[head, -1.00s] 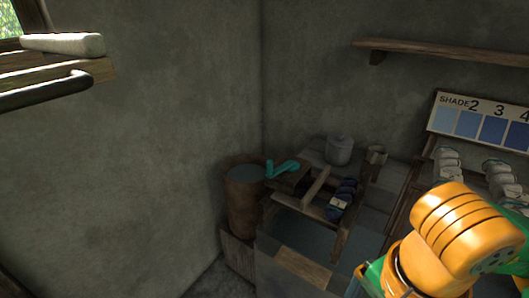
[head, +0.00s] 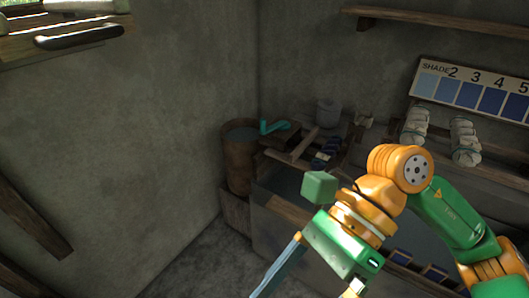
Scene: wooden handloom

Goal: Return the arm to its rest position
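My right arm, orange and green, comes in from the right edge and bends down in front of the dye bench. Its green hand (head: 335,250) hangs at the lower middle, over the near side of the bench. A thin blue-grey strip slants down-left from the hand. I cannot tell whether it is a finger or a held piece. The fingertips run low in the picture and are not clear, so I cannot tell the grip. My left arm and gripper are not in view.
A rusty barrel (head: 239,165) stands in the corner beside the bench, which carries a wooden frame and a grey pot (head: 328,113). A shade chart (head: 470,88) and pale yarn bundles (head: 416,126) are at the right, under a wall shelf (head: 440,25). The floor at lower left looks clear.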

